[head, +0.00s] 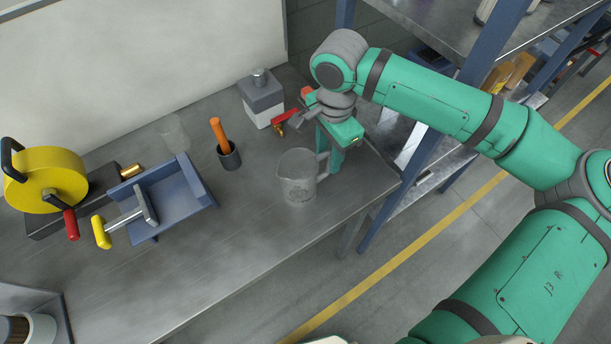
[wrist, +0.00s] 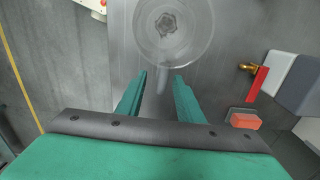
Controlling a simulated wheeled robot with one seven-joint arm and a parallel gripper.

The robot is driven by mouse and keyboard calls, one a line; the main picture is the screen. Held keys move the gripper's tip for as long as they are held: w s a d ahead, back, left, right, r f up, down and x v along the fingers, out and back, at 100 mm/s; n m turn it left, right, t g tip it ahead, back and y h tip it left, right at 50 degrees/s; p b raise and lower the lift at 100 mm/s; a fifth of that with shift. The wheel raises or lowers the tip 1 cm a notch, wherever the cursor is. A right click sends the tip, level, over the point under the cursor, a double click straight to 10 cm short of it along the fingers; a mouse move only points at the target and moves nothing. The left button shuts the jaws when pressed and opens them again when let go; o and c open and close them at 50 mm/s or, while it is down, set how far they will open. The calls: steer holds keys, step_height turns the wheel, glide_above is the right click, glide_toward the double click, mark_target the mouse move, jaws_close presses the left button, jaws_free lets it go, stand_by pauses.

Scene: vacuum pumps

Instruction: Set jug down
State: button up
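The jug (head: 297,178) is a clear, see-through vessel with a handle. It appears to stand upright on the metal bench (head: 235,275), near the front edge at the right end. In the wrist view the jug (wrist: 173,30) is seen from above at the top middle. Its handle (wrist: 162,80) points toward my gripper (wrist: 160,76) and lies between the two green fingers. The fingers are apart, with a gap on each side of the handle. In the head view my gripper (head: 326,160) is just right of the jug, and its fingertips are partly hidden.
A grey and white container (head: 262,100) and a red-handled brass valve (head: 285,122) stand behind the jug. A dark cup (head: 229,156) with an orange-handled tool, a blue fixture (head: 180,195) and a yellow-wheeled device (head: 45,180) are to the left. Blue-framed shelving (head: 425,150) rises right.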

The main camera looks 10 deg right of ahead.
mark_target(326, 173)
steer(key=shift+f, duration=3.15)
jaws_close()
